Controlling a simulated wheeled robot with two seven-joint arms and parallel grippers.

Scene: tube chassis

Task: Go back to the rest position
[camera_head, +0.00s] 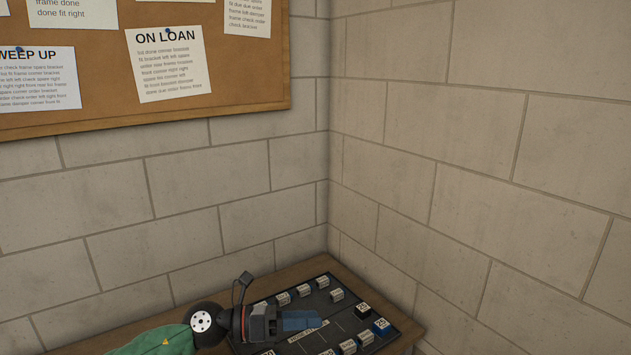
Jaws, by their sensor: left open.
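My left gripper (305,320) reaches in from the lower left, with a dark wrist, a grey body and blue fingers. It is over the dark board (410,331) on the wooden table, and its jaws are open. I see nothing held between the fingers, though they are small in view. I cannot tell how high the fingers are above the board. My right gripper is not in view.
The wooden table (330,262) meets brick walls (480,170) at the corner. A cork noticeboard (240,80) hangs on the left wall.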

